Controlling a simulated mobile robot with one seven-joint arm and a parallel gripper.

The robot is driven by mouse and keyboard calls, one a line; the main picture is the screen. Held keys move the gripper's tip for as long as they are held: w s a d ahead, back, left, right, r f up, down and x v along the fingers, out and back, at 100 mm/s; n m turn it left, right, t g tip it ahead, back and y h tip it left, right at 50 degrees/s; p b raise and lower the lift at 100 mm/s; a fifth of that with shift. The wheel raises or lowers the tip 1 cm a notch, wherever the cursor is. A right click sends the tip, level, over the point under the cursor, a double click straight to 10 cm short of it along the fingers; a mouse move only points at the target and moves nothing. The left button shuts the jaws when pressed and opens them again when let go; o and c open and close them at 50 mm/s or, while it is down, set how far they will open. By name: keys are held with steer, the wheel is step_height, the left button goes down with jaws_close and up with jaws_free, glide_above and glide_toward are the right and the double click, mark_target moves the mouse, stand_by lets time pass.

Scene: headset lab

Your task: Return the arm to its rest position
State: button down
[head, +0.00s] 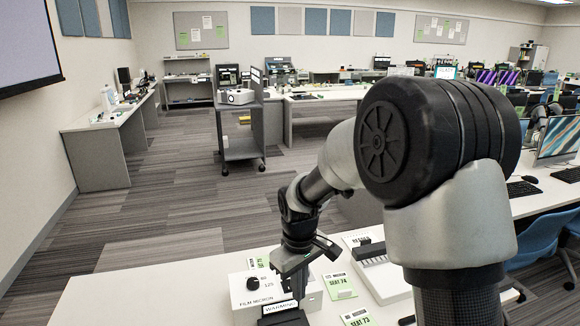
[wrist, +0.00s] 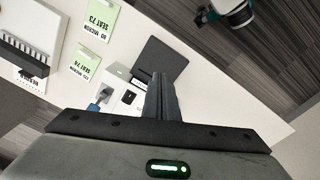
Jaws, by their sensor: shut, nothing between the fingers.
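My gripper (head: 299,284) hangs from my arm over the white table (head: 120,290) at the front, its fingers pointing down. In the wrist view the two fingers (wrist: 161,92) are together and nothing shows between them. In the head view the gripper is in front of a white box (head: 243,290) labelled "FILM MICRON", with a dark "WARMING" plate (head: 279,308) beside it. I cannot tell whether the fingers touch either. My arm bends up and over at the right and hides part of the table.
Green seat cards (head: 340,285) (head: 357,317) lie right of the box. A white rack (head: 382,272) with a black top stands farther right, partly hidden by my arm. A dark square (wrist: 160,58) lies near the table edge. The table's left part is bare. A cart (head: 240,125) stands beyond.

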steer(key=s+d+r+m+t+p, duration=0.1)
steer(key=s+d+r, duration=0.1)
steer(key=r, duration=0.3)
steer(key=s+d+r+m, duration=0.1)
steer(key=s+d+r, duration=0.1)
steer(key=r, duration=0.4)
steer(key=s+d+r+m+t+p, duration=0.1)
steer(key=s+d+r+m+t, duration=0.1)
steer(key=s+r, duration=0.4)
steer(key=s+d+r+m+t+p, duration=0.1)
steer(key=s+d+r+m+p, duration=0.1)
steer(key=s+d+r+m, duration=0.2)
steer(key=s+d+r, duration=0.1)
steer(key=s+r, duration=0.2)
steer(key=s, duration=0.5)
steer(key=shift+d+t, duration=0.4)
